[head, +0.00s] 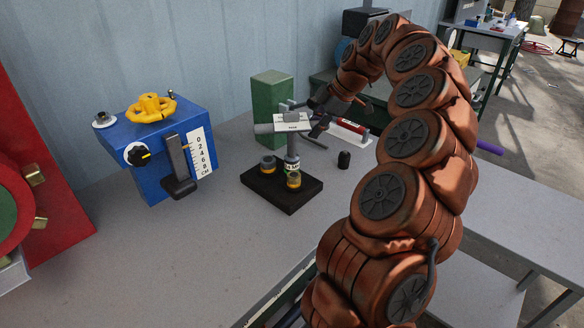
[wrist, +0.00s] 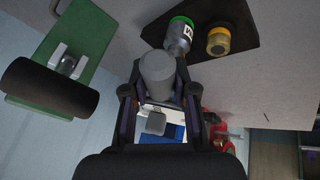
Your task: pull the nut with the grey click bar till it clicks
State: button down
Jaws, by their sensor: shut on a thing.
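A grey-topped fitting (head: 268,164) is to the left. I cannot tell which part is the nut.
A green block (head: 266,92) stands behind the base, with a dark cylinder (wrist: 48,88) in front of it. A blue box (head: 150,182) with a yellow handwheel (head: 150,107) stands left. The front bench is clear.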

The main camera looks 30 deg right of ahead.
jog(key=shift+r+p, duration=1.85)
jog(key=shift+r, duration=2.25)
